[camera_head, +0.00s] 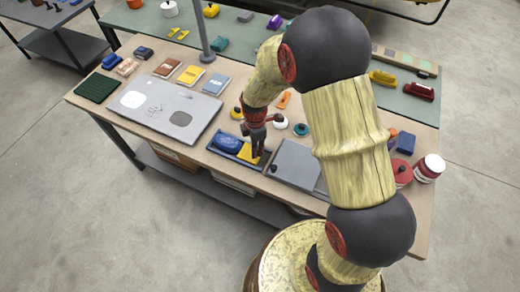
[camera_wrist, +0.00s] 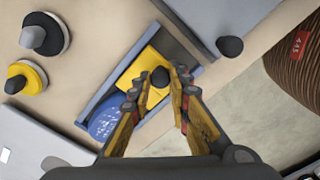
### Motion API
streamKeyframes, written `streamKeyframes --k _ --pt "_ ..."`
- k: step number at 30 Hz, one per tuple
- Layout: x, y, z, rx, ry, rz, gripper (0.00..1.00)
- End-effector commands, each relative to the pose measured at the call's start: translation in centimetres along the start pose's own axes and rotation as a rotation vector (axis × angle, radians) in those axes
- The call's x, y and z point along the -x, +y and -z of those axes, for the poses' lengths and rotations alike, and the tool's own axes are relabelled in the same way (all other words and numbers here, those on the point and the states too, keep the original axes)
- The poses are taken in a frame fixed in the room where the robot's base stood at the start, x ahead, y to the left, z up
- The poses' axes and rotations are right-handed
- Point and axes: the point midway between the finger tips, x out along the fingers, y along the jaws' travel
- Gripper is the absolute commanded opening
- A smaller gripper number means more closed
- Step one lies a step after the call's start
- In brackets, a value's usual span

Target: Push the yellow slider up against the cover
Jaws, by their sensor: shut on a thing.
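The yellow slider (camera_head: 249,155) lies in a shallow blue tray (camera_wrist: 83,116) and has a dark round knob (camera_wrist: 160,76). My gripper (camera_head: 257,152) reaches down from above, its fingertips (camera_wrist: 161,80) shut on the knob. A blue rounded piece with pale markings (camera_head: 228,143) lies in the same tray to the slider's left. In the wrist view the blue piece (camera_wrist: 106,122) is partly hidden by a finger, and I cannot tell whether it touches the slider (camera_wrist: 139,76). Bare dark tray floor (camera_wrist: 180,42) shows on the slider's other side. I cannot tell which piece is the cover.
A grey flat panel (camera_head: 295,163) with a dark knob (camera_wrist: 230,46) lies right of the tray. A large silver plate (camera_head: 170,108) lies left. Small knobbed discs (camera_head: 281,122) stand behind. Red and white jars (camera_head: 429,168) stand at the right end.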

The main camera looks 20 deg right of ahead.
Motion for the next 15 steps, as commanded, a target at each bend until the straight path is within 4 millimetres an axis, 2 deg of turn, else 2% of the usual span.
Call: streamKeyframes --k 3,4,13,15 --pt "0.02 0.06 0.05 -0.001 0.001 -0.002 0.00" --pt "0.02 0.06 0.04 -0.001 0.001 -0.002 0.20" --pt "0.02 0.02 -0.01 -0.001 0.000 -0.001 0.37" --pt "0.02 0.02 -0.02 -0.001 0.000 -0.001 0.38"
